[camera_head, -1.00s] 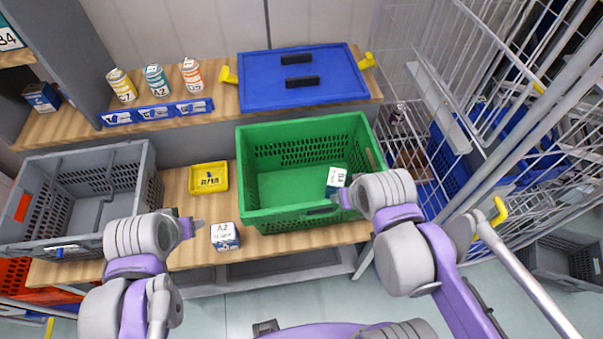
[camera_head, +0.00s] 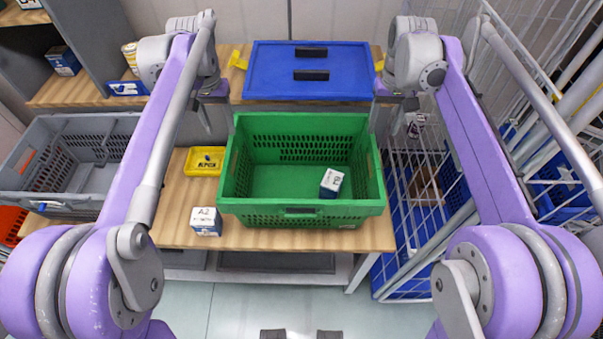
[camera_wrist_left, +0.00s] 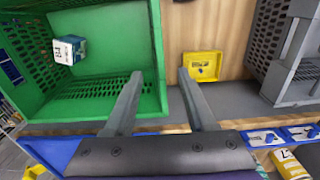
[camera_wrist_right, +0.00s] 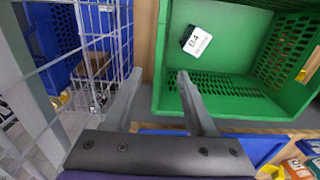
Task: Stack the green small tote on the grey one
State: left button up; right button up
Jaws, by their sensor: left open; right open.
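The green tote (camera_head: 300,209) stands on the wooden table with a small white-and-blue box (camera_head: 331,183) inside, toward its right side. The grey tote (camera_head: 70,205) stands on the table at the left, apart from the green one. My left gripper (camera_head: 219,122) is open above the green tote's far left corner; in the left wrist view its fingers (camera_wrist_left: 158,85) lie on either side of the tote's side wall line. My right gripper (camera_head: 386,118) is open by the far right corner; its fingers (camera_wrist_right: 160,78) straddle the tote's side wall in the right wrist view. Contact cannot be told.
A small yellow tray (camera_head: 205,161) and an A2 box (camera_head: 206,221) stand left of the green tote. A blue tote lid (camera_head: 308,72) lies on the back shelf. A wire cage with blue totes (camera_head: 425,205) stands close on the right.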

aim_at(228, 152)
jog(key=shift+f, duration=0.1)
pick_arm(q)
notch_tip(228, 152, down, 11)
jog(key=shift+r, duration=0.1)
pick_arm(e)
notch_tip(228, 152, down, 11)
jog(key=shift+r, duration=0.15)
pick_arm(q)
grip_shut()
pick_arm(e)
grip_shut()
pick_arm(q)
jog(key=shift+r, duration=0.1)
dwell(0.9)
